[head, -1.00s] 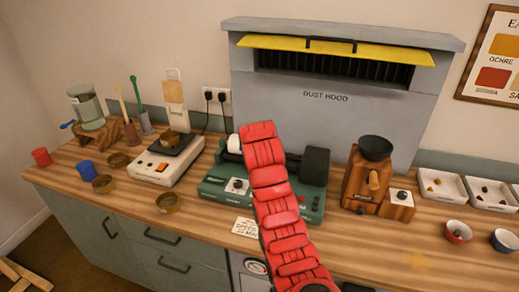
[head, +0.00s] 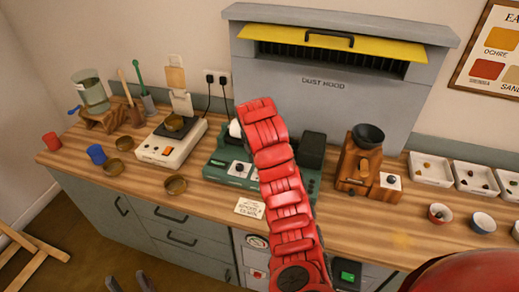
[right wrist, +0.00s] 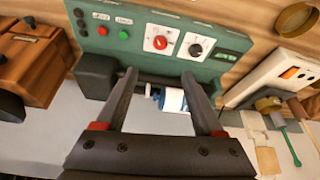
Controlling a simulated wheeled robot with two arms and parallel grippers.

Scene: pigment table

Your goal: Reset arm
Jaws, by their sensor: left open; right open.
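My left gripper (head: 130,282) shows at the bottom edge of the head view, its two grey fingertips apart and empty, in front of the drawers. My red right arm rises across the middle of the head view and hides its own gripper there. In the right wrist view my right gripper (right wrist: 160,75) is open. Its two dark fingers point at the green machine (right wrist: 190,52), which has a red and a black knob. A white cylinder with blue parts (right wrist: 172,98) shows between the fingers; I cannot tell whether they touch it. The green machine also stands mid-bench in the head view (head: 222,172).
A grey dust hood (head: 290,95) stands behind the machine. A white scale (head: 165,150) and several brass bowls are to its left; a wooden grinder (head: 350,165), white trays (head: 430,168) and small bowls are to its right. A label card (head: 250,208) lies near the front edge.

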